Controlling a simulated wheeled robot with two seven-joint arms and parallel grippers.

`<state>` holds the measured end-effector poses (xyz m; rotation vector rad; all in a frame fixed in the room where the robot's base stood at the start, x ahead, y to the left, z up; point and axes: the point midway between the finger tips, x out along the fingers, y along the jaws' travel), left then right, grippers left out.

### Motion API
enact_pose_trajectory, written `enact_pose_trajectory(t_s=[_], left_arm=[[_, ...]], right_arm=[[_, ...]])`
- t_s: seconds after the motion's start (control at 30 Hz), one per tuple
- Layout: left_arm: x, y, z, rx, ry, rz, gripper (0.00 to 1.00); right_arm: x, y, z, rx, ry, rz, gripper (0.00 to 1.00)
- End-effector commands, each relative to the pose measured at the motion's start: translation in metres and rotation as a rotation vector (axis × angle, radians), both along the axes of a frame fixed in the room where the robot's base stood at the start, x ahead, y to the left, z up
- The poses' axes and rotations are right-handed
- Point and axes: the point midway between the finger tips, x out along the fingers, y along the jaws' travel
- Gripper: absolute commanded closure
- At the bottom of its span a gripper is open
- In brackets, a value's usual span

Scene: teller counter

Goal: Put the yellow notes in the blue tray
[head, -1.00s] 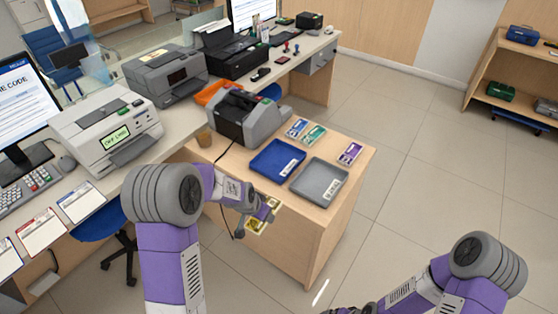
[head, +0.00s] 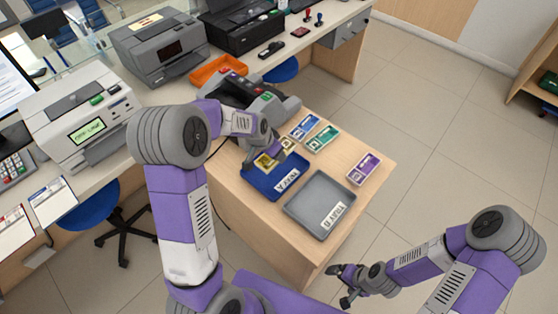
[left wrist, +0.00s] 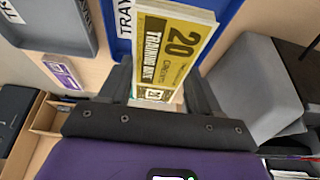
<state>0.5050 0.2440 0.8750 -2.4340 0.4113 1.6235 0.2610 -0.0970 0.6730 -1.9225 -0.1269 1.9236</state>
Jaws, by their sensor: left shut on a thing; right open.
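The yellow notes (head: 264,163) are a banded bundle printed "20" and "TRAINING", seen close in the left wrist view (left wrist: 172,45). My left gripper (head: 275,153) is shut on them; its two fingers flank the bundle in the left wrist view (left wrist: 158,88). The notes are over the far end of the blue tray (head: 262,184), which carries a white label. I cannot tell whether they touch the tray's floor. The tray also shows behind the notes in the left wrist view (left wrist: 226,25). My right gripper (head: 341,285) is open and empty, in front of the desk.
A grey tray (head: 316,197) lies right of the blue tray. Blue (head: 305,126), green (head: 323,138) and purple (head: 364,168) note bundles lie along the desk's far side. A grey counting machine (head: 240,95) stands close behind my left gripper.

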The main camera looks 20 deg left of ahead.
Motion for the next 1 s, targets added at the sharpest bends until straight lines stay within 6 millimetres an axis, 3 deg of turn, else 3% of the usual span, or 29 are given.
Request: enact_pose_trajectory(t_s=[0.03,0.13,0.37,0.6,0.97,1.0], left_arm=[[-0.001,0.0,-0.016,0.0,0.006,0.0,0.72],[-0.001,0.0,-0.034,-0.001,0.005,0.001,0.72],[-0.001,0.0,-0.053,0.0,0.003,0.001,0.72],[-0.001,0.0,-0.085,-0.001,0.004,0.001,0.72],[0.0,0.0,-0.088,-0.001,0.001,0.001,0.72],[-0.001,0.0,-0.087,-0.001,0.002,0.001,0.33]], right_arm=[[0.0,0.0,-0.006,0.0,0.001,0.0,0.07],[0.0,0.0,-0.011,0.0,0.001,-0.001,0.07],[0.0,0.0,-0.015,0.0,0.0,0.0,0.07],[0.0,0.0,-0.024,0.0,0.0,0.0,0.07],[0.0,0.0,-0.027,0.0,0.0,0.0,0.07],[0.0,0.0,-0.026,0.0,0.0,0.0,0.07]])
